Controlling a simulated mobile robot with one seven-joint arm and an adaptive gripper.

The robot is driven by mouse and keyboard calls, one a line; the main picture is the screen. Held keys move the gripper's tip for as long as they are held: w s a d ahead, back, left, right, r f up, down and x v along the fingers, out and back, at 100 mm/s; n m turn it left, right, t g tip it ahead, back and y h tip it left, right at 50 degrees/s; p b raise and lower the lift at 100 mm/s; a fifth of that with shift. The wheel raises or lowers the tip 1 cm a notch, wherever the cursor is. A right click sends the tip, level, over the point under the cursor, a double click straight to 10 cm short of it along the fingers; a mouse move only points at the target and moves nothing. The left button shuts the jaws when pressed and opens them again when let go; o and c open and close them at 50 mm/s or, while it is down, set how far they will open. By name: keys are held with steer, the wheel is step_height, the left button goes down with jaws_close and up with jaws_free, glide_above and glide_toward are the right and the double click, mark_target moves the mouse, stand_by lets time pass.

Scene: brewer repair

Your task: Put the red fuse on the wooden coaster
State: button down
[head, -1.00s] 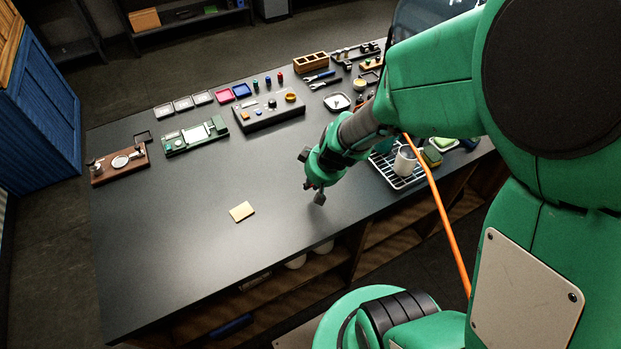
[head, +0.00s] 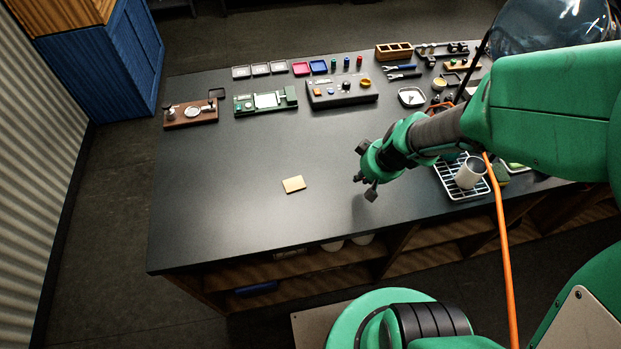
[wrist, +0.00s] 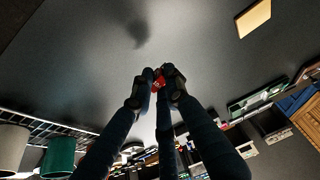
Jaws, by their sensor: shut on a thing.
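The wooden coaster (head: 293,184) is a small tan square lying flat and bare on the dark worktop. It also shows at the top right of the wrist view (wrist: 253,17). My gripper (head: 366,188) is above the worktop to the right of the coaster, apart from it. In the wrist view my gripper (wrist: 158,80) is shut on a small red thing, the red fuse (wrist: 159,77), mostly hidden between the fingertips. The fuse cannot be made out in the head view.
A wire rack (head: 450,182) with a pale cup (head: 470,172) stands right of my gripper. Along the back are a control box (head: 342,92), a green board (head: 266,101), a brown board (head: 190,112) and small trays (head: 261,69). The worktop around the coaster is clear.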

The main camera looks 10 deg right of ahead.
steer(key=s+a+n+y, duration=0.1)
steer(key=s+a+n, duration=0.2)
steer(key=a, duration=0.4)
steer(key=s+a+n+g+y+p, duration=0.1)
steer(key=s+a+n, duration=0.2)
steer(key=s+a, duration=0.3)
steer(key=shift+s+a+r+n, duration=0.15)
steer(key=shift+a+r+n, duration=0.2)
steer(key=shift+a, duration=0.7)
glide_above(291, 184)
steer(key=s+d, duration=0.1)
steer(key=shift+d+f, duration=0.1)
steer(key=shift+f, duration=0.6)
steer(key=shift+f, duration=0.1)
steer(key=shift+f, duration=1.65)
steer(key=shift+f+b, duration=0.15)
steer(key=shift+b, duration=0.25)
steer(key=c, duration=1.7)
jaws_free()
